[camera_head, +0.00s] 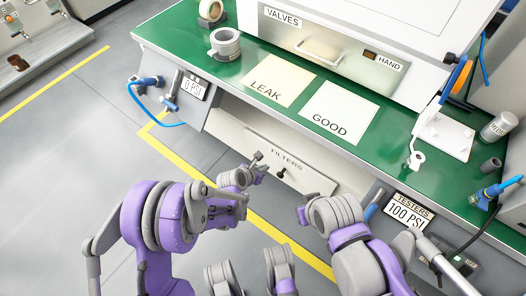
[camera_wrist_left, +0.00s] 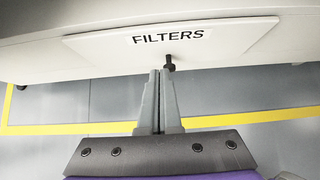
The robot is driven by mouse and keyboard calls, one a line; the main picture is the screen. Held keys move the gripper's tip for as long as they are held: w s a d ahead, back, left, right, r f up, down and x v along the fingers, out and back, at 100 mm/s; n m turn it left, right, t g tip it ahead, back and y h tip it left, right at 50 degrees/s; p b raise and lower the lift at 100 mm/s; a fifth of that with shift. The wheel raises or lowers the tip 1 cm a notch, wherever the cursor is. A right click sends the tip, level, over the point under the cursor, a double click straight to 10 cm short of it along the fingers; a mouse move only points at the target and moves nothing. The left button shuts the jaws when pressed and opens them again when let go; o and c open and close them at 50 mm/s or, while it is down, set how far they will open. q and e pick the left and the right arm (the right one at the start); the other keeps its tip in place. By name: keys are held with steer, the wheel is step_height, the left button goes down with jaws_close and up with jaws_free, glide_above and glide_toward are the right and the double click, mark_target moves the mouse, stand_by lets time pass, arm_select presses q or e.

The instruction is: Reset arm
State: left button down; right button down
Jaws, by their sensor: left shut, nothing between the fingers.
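My left gripper (camera_head: 260,162) is in front of the FILTERS drawer (camera_head: 312,179), close to its small dark knob (camera_head: 281,173). In the left wrist view the two grey fingers (camera_wrist_left: 159,78) are together with nothing between them. Their tips point at the drawer front (camera_wrist_left: 100,41), just below the black knob (camera_wrist_left: 169,61). I cannot tell whether they touch it. My left arm (camera_head: 170,218) is bent at the lower left. My right arm (camera_head: 345,222) is folded at the lower right, and its gripper does not show.
The green bench (camera_head: 190,50) carries LEAK (camera_head: 278,82) and GOOD (camera_head: 337,116) sheets, tape rolls (camera_head: 225,43) and the VALVES drawer (camera_head: 325,50). Gauges reading 0 PSI (camera_head: 194,87) and 100 PSI (camera_head: 407,210) hang on its front. Open floor (camera_head: 60,170) lies left.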

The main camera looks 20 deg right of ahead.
arm_select(q)
steer(key=shift+a+r, duration=0.1)
